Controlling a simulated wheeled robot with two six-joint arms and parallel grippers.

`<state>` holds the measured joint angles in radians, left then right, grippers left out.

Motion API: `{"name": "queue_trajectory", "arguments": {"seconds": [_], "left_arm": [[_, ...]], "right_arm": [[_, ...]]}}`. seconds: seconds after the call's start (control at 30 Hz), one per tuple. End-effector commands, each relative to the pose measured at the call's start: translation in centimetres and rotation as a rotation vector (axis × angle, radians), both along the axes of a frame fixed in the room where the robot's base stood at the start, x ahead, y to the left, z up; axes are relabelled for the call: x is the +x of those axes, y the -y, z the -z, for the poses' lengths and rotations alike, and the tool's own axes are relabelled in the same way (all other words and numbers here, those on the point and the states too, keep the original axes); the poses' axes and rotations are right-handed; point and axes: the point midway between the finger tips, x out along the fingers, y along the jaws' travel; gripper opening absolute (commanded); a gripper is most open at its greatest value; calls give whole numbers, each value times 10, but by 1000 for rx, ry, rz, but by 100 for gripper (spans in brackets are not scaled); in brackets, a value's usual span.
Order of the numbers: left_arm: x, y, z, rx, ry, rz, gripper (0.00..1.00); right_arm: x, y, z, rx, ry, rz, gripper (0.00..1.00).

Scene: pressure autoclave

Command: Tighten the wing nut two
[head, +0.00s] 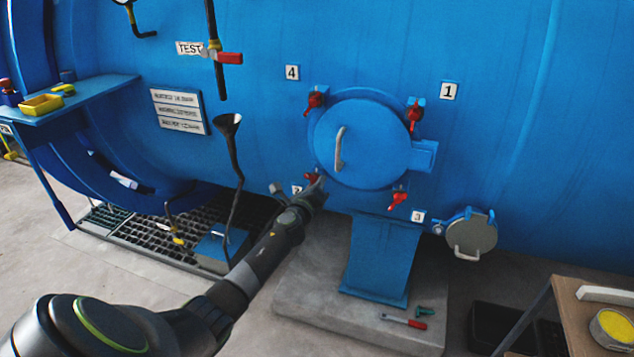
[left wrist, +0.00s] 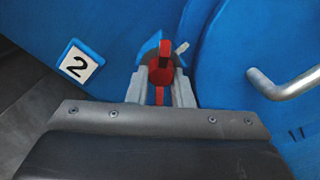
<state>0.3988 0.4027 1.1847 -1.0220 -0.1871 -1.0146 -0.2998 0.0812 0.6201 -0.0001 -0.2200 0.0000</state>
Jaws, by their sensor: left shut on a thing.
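The red wing nut two (head: 312,178) sits at the lower left of the round blue hatch door (head: 365,140), by the label 2 (head: 297,189). My left gripper (head: 317,186) reaches it from below and is shut on it. In the left wrist view the red wing nut (left wrist: 160,72) stands between the two grey fingers of my left gripper (left wrist: 163,92), with the label 2 (left wrist: 78,65) to its left. Part of the nut is hidden by the fingers. My right gripper is not in view.
Other red wing nuts sit at label 4 (head: 292,73), label 1 (head: 448,91) and label 3 (head: 418,217). The door handle (head: 340,148) is close to the right of my gripper. A red-handled tool (head: 404,321) lies on the concrete base (head: 320,309).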

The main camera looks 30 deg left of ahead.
Motion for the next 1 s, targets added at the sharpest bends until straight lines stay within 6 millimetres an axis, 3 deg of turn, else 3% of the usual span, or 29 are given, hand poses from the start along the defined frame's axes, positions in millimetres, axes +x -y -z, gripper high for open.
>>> {"name": "queue_trajectory", "arguments": {"seconds": [0.6,1.0], "left_arm": [[-2,-4,5,525,-131,2,0],[-2,-6,5,690,-171,2,0]], "right_arm": [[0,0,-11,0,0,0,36],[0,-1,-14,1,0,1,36]]}}
